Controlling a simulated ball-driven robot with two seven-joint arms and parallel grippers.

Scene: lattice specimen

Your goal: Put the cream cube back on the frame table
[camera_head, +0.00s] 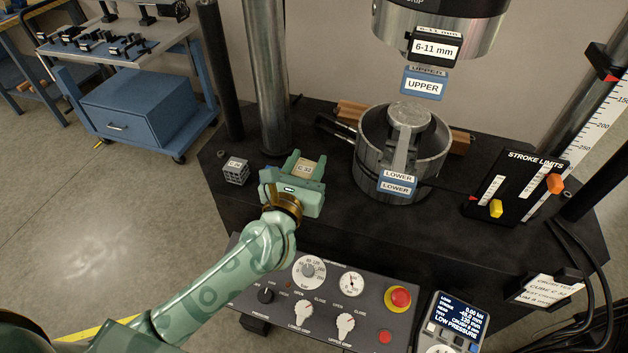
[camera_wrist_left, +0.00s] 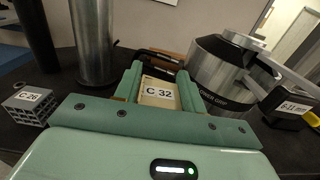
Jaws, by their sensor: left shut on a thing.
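The cream cube (camera_head: 304,168), labelled C 32, sits between the green fingers of my left gripper (camera_head: 306,163). The left wrist view also shows the cube (camera_wrist_left: 158,93) and the shut fingers of my left gripper (camera_wrist_left: 160,88) on either side of it. The gripper is over the black frame table (camera_head: 335,215), left of the metal cup. The cube's underside is hidden, so I cannot tell whether it touches the table. My right gripper does not show.
A grey lattice cube (camera_head: 236,170), labelled C 26, stands left of my gripper. The LOWER grip cup (camera_head: 371,160) stands to the right, with the UPPER head (camera_head: 435,25) above. A control panel (camera_head: 325,290) lies in front. A stroke limits panel (camera_head: 515,190) stands further right.

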